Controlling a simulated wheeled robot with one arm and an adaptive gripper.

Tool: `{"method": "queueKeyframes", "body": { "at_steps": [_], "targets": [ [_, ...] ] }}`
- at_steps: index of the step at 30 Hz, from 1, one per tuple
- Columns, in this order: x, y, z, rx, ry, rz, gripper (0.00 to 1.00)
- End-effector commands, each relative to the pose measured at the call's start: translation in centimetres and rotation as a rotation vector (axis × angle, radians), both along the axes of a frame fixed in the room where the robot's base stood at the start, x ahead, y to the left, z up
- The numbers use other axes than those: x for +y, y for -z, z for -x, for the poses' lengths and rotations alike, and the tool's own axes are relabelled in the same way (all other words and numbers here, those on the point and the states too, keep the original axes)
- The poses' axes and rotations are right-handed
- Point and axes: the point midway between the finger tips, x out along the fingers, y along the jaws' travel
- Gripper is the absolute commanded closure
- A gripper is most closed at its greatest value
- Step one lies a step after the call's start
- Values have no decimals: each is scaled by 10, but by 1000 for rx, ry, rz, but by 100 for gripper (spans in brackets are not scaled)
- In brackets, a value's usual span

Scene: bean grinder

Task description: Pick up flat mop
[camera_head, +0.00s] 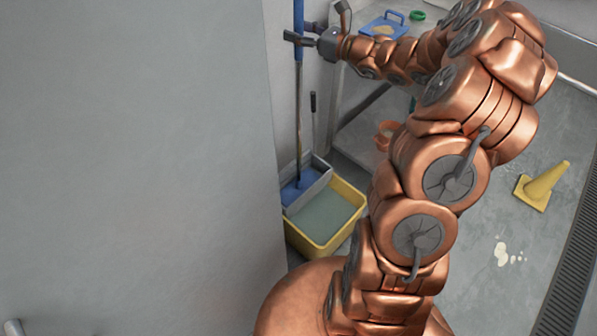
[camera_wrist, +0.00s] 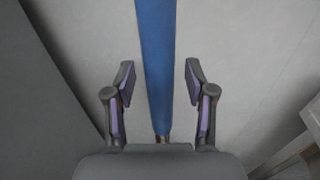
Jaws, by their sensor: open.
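The flat mop is a long upright pole, blue in its upper part (camera_head: 298,30), standing in a mop bucket beside the grey wall. Its lower end goes down into the grey wringer part of the yellow bucket (camera_head: 320,242). My gripper (camera_head: 291,39) is at the upper pole in the head view. In the wrist view the blue pole (camera_wrist: 157,70) runs between the two open fingers of my gripper (camera_wrist: 160,85), with a gap on each side. The fingers do not touch the pole there.
A large grey panel (camera_head: 130,150) fills the left, close to the pole. A blue dustpan-like item (camera_head: 384,24) and a green ring (camera_head: 417,15) lie at the back.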

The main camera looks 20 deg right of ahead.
Motion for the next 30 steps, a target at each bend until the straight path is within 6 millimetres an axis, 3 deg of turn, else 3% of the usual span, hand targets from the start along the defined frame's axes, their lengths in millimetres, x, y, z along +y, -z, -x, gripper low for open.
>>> {"method": "queueKeyframes", "body": {
  "at_steps": [8,23,30],
  "targets": [
    [1,0,-2,0,1,0,46],
    [1,0,-2,0,1,0,98],
    [1,-1,-2,-1,1,-1,100]
  ]
}}
